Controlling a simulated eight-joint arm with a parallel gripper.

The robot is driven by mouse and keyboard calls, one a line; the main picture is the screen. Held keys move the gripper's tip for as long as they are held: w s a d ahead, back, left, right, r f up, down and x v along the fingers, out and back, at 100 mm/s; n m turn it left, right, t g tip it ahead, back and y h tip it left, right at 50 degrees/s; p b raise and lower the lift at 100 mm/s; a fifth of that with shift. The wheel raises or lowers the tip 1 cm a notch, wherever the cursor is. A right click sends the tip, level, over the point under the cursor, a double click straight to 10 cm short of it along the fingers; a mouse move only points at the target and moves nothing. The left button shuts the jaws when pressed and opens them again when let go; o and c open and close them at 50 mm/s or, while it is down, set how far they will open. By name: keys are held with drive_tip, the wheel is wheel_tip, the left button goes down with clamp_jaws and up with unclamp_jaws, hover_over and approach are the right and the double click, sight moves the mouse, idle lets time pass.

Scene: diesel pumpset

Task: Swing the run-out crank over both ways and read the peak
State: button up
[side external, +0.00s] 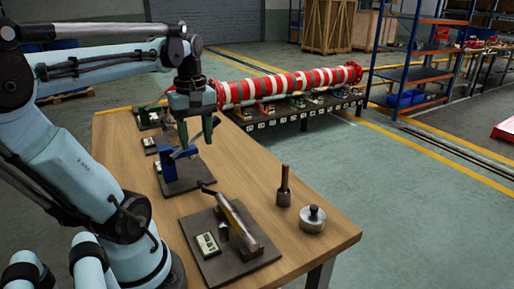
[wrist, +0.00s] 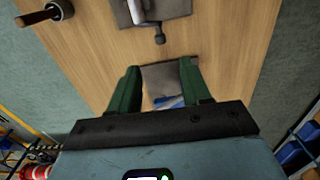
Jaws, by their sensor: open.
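My gripper (side external: 196,138) is open and empty, its two green fingers pointing down above a blue fixture (side external: 169,165) on a dark base plate (side external: 190,184). A blue-grey crank-like arm (side external: 185,153) on that fixture lies just below the fingertips. In the wrist view, blue metal (wrist: 168,102) shows between the fingers, partly hidden by my gripper (wrist: 157,88). Nearer the front, a second dark plate (side external: 262,254) carries a slanted metal shaft (side external: 237,222), a small dark-ended lever and a digital readout (side external: 207,243). I cannot tell for sure which of the two is the run-out crank.
A handled plug tool (side external: 284,188) and a round knobbed weight (side external: 313,218) stand at the right of the wooden table (side external: 150,205). More small fixtures sit at its far end. A red-and-white striped column (side external: 290,84) lies beyond on a low bench.

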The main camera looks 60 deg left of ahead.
sight(201, 182)
drive_tip(key=shift+s+f, duration=0.1)
drive_tip(key=shift+f, duration=5.9)
clamp_jaws()
